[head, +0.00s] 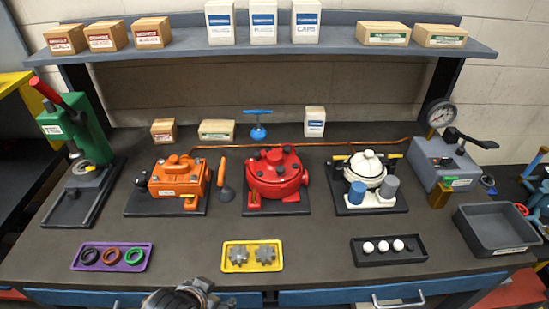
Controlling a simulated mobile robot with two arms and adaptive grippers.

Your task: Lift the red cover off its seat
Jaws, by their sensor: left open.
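The red cover (277,168) is a round, domed lid with dark knobs on it, sitting on its red housing in the middle of the bench. The housing stands on a dark base plate (275,208). My left gripper (187,297) shows only in part at the bottom edge, left of centre, in front of the bench and well short of the cover. It is open and apart from the cover. Its fingertips are hard to make out. My right gripper is not in view.
An orange unit (178,177) and a white unit (366,175) flank the red one. Purple (111,257), yellow (252,256) and black (389,250) parts trays lie in front. A green press (75,130), a gauge unit (440,160) and a grey bin (497,229) stand outward. A shelf (330,35) overhangs the back.

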